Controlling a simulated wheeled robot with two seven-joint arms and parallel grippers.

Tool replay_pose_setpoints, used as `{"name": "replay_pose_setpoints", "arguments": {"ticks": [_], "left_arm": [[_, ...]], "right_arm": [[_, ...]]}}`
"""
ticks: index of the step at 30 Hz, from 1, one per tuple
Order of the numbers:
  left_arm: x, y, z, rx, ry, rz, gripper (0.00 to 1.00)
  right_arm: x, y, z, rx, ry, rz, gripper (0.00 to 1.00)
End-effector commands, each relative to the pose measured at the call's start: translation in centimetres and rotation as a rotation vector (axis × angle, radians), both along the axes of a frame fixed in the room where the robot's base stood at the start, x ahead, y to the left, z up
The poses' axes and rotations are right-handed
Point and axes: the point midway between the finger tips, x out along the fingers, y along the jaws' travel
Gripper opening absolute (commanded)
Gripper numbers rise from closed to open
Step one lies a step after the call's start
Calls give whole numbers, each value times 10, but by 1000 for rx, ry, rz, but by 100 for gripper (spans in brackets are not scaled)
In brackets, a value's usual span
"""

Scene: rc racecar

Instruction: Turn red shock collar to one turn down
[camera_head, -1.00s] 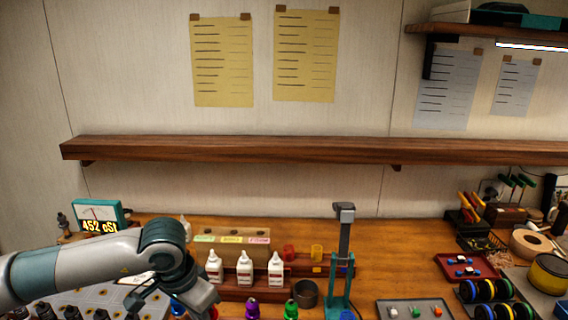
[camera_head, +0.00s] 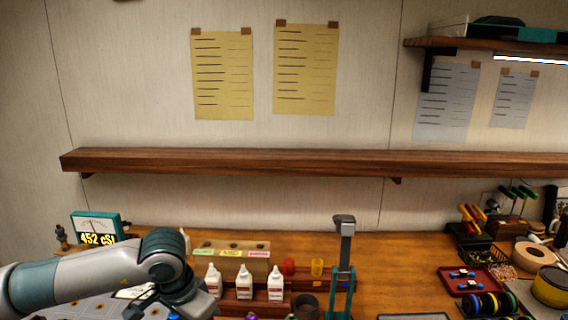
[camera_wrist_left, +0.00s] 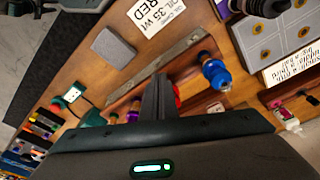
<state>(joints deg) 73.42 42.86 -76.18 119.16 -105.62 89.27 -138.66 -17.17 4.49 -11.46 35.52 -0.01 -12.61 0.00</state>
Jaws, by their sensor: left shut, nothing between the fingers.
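In the left wrist view my left gripper (camera_wrist_left: 158,92) is shut and empty, its fingers over the wooden rack. A red part (camera_wrist_left: 177,95), likely the red shock's collar, peeks out right beside the fingers and is mostly hidden by them. I cannot tell whether they touch. A blue shock (camera_wrist_left: 215,75) stands to its right; a purple one (camera_wrist_left: 133,112) and a green one (camera_wrist_left: 95,118) are to the left. A white card reading oil 35 wt red (camera_wrist_left: 155,14) lies above. In the head view my left arm comes in from the left, its fingertips out of frame. My right gripper does not show.
White bottles (camera_head: 244,283) stand in a rack (camera_head: 231,303) right of my left arm. A teal-based stand (camera_head: 342,270) rises beside it. A shelf (camera_head: 310,162) crosses the wall. Bare bench lies right of the stand.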

Motion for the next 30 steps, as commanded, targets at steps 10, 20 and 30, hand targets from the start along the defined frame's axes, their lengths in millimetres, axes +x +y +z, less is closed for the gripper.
{"name": "replay_pose_setpoints", "arguments": {"ticks": [10,20,30], "left_arm": [[3,-1,0,-1,-1,0,0],[6,-1,1,-1,-1,0,0],[7,-1,1,-1,-1,0,0]], "right_arm": [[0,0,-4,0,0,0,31],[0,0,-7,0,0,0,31],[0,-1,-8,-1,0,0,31]]}}
